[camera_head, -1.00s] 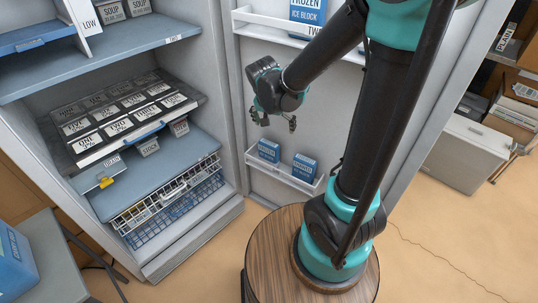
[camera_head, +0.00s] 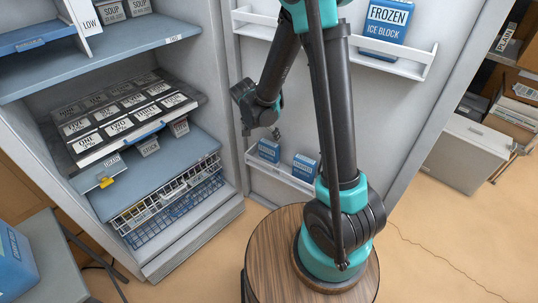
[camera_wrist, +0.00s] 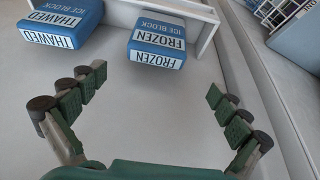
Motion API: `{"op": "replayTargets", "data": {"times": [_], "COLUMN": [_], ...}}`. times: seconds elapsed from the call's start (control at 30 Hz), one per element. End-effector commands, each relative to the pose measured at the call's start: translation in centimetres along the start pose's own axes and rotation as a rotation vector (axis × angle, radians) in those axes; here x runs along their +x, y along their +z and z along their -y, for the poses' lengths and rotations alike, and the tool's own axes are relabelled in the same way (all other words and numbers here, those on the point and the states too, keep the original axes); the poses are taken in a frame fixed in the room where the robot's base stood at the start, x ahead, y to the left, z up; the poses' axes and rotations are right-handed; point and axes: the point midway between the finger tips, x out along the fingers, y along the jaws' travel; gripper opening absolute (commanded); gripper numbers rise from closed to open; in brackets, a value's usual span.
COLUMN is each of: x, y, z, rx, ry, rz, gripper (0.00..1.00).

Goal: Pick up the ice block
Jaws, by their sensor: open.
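My gripper (camera_head: 262,131) is open and empty in front of the fridge door, just above the lower door shelf. In the wrist view its fingers (camera_wrist: 157,84) are spread wide. A blue block labelled FROZEN ICE BLOCK (camera_wrist: 157,42) lies beyond the fingertips, roughly in line with the gap, not touched. A blue block labelled THAWED ICE BLOCK (camera_wrist: 62,24) stands to its left. In the head view the frozen block (camera_head: 269,151) appears as the left one on the shelf and the thawed block (camera_head: 305,167) as the right one; their labels are small there.
Another blue FROZEN ICE BLOCK (camera_head: 388,30) stands on the upper door shelf (camera_head: 400,66). The lower door shelf (camera_head: 290,183) has a raised white rim. The fridge interior at left holds a labelled black tray (camera_head: 190,101) and a wire basket (camera_head: 170,200).

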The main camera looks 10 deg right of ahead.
Motion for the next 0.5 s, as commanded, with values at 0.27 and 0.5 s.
{"op": "replayTargets", "data": {"times": [0.27, 0.5], "x": [2.9, 4.2], "y": [0.0, -0.1], "z": [0.0, -0.2], "rx": [0.0, 0.001], "ry": [0.0, 0.001], "rz": [0.0, 0.0], "gripper": [1.0, 1.0]}}
